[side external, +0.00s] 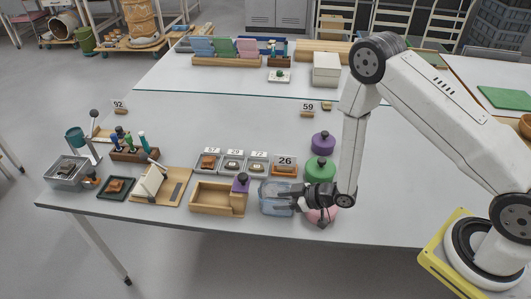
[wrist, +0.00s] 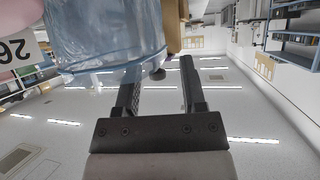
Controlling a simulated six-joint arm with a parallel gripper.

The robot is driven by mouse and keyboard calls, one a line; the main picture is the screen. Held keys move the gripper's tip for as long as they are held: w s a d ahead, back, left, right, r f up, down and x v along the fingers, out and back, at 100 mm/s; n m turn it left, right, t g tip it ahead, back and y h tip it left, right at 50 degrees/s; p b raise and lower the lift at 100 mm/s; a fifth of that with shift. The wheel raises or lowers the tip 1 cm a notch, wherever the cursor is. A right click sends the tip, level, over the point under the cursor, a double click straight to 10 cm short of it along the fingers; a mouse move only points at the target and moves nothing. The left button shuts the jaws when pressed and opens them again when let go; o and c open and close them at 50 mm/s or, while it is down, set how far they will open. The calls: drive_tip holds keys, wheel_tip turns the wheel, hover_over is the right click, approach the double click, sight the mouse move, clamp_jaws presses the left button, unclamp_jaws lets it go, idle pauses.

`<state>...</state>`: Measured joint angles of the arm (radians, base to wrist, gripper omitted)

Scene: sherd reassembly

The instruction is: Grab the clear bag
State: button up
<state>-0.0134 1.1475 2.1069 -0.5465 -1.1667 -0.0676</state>
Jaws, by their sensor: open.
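The clear bag (side external: 272,197) is a bluish see-through shape near the table's front edge, just right of a wooden tray. In the wrist view the bag (wrist: 105,35) fills the upper left. My gripper (side external: 291,193) is low over the table and reaches left to the bag's right side. In the wrist view my gripper (wrist: 160,66) has its fingers apart with a clear gap between them. The left finger's tip overlaps the bag's edge; I cannot tell whether they touch. The bag's far side is hidden.
A pink object (side external: 321,214) lies under my wrist. A green jar (side external: 320,169) and a purple jar (side external: 323,143) stand behind. The wooden tray (side external: 212,198) is left of the bag. The card marked 26 (side external: 285,160) is behind it. The middle of the table is clear.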

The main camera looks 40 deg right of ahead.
drive_tip(key=shift+w+a+f, duration=0.25)
drive_tip(key=shift+w, duration=0.05)
idle(0.4)
clamp_jaws()
idle(1.2)
